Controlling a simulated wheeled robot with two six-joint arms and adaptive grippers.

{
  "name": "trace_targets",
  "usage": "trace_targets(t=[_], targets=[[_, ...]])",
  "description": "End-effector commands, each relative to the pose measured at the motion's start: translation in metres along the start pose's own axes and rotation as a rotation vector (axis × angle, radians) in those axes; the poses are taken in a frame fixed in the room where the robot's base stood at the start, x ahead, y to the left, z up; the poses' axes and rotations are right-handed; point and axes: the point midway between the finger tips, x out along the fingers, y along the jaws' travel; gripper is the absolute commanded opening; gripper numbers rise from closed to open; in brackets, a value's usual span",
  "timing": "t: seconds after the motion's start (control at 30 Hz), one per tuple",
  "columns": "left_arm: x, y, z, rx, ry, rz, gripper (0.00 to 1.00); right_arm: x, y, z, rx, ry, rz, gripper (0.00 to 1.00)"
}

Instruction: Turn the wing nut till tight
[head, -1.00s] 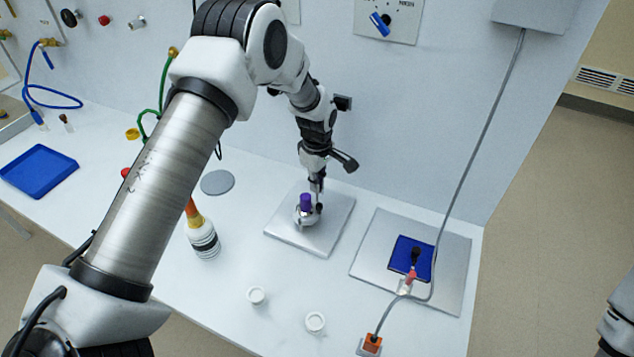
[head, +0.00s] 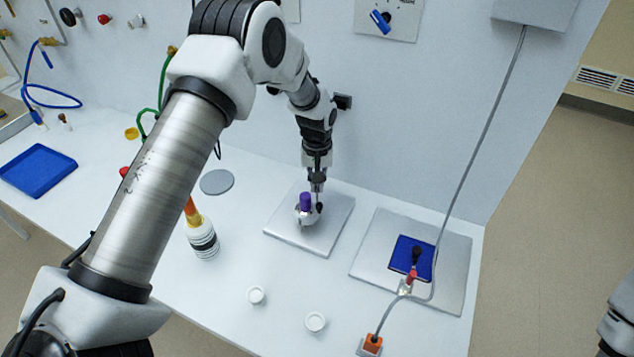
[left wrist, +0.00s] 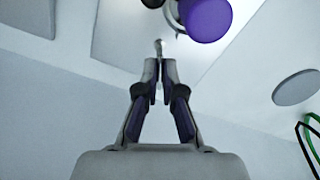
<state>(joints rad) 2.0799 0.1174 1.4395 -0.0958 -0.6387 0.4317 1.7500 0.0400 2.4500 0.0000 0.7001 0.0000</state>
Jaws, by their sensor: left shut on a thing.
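A purple-topped piece (head: 305,201) stands upright in a light ring-shaped holder (head: 300,217) on a grey plate (head: 285,236). In the left wrist view the purple piece (left wrist: 205,18) is at the top, just beyond the fingertips. My left gripper (head: 318,188) points down beside the holder, at its right in the head view. In the left wrist view its fingers (left wrist: 158,66) are closed together on a small metallic piece (left wrist: 158,46), which looks like the wing nut. The fingers hide most of it. How tight it is cannot be seen. My right gripper is not in view.
A second plate (head: 370,262) with a blue pad (head: 402,250) and a grey cable lies at right. A striped bottle (head: 203,240) stands at left. A blue tray (head: 38,168) is far left.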

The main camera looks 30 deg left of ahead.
Motion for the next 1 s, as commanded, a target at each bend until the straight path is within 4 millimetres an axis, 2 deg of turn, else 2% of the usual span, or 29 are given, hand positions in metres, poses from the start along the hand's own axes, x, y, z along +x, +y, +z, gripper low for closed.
trace_targets(t=[0.03, 1.0], targets=[[0.0045, -0.0012, 0.0034, 0.041, -0.010, -0.004, 0.00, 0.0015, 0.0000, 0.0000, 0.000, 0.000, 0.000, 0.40], [0.0049, -0.0012, 0.0037, 0.962, -0.013, 0.001, 0.00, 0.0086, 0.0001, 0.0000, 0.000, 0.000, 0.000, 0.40]])
